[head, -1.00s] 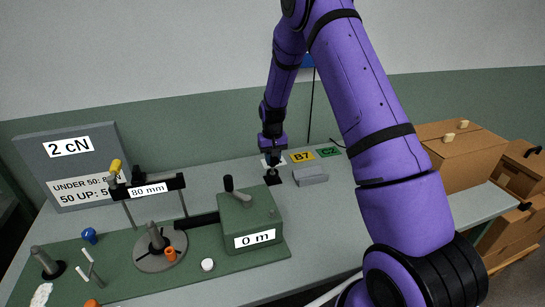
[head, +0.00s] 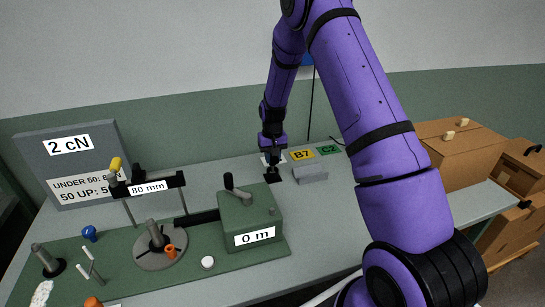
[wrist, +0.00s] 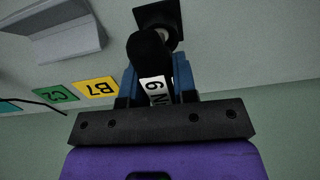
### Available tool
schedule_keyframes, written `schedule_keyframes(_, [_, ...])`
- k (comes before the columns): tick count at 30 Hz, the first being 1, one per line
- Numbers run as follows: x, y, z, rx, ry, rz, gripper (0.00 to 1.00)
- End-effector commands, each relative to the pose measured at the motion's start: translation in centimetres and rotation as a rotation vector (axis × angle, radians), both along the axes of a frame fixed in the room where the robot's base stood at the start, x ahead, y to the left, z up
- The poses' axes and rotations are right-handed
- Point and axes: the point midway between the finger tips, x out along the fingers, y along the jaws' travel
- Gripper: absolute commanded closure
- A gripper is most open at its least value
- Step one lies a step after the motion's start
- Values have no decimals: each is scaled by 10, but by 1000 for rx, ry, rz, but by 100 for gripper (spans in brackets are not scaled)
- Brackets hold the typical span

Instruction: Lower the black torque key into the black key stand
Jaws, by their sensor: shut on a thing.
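My gripper (head: 272,157), with blue fingers in the wrist view (wrist: 158,88), is shut on the black torque key (wrist: 148,52). The key has a rounded black head and a white label, partly hidden, which appears upside down. The black key stand (head: 273,179) is on the table directly below my gripper. In the wrist view its square black base (wrist: 176,14) shows just beyond the key. The key's lower end is hidden, so I cannot tell whether it is inside the stand or just above it.
A grey block (head: 312,174) lies right of the stand. Yellow B7 (head: 302,155) and green C2 (head: 328,150) cards lie behind. A green box (head: 250,215) with a lever stands to the left front. Cardboard boxes (head: 455,155) are at the right.

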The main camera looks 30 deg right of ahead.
Motion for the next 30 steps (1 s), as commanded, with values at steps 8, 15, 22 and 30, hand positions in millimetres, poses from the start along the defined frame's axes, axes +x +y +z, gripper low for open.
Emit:
schedule_keyframes(8, [0,0,-3,0,0,0,100])
schedule_keyframes(15, [0,0,-5,0,0,0,51])
schedule_keyframes(22, [0,0,-5,0,0,0,44])
schedule_keyframes(30, [1,0,12,-1,-3,0,44])
